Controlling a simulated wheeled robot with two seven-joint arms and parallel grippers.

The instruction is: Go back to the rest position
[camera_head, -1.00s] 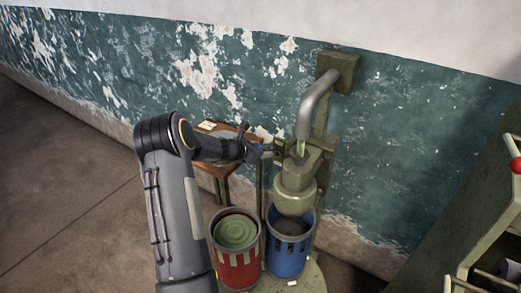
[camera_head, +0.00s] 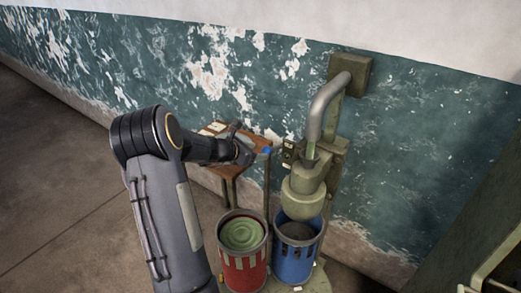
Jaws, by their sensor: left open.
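My left arm comes up from the bottom of the head view and bends to the right at its elbow. My left gripper (camera_head: 245,142) is open and appears empty. It is in front of the small wooden table in the picture, left of the green dispenser machine (camera_head: 304,190) and apart from it. My right gripper is not in view.
A red can (camera_head: 243,274) with green contents and a blue can (camera_head: 293,266) stand side by side below the machine. A small wooden table (camera_head: 228,168) stands by the peeling wall. A green shelf edge (camera_head: 490,268) is at the lower right. The floor at left is clear.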

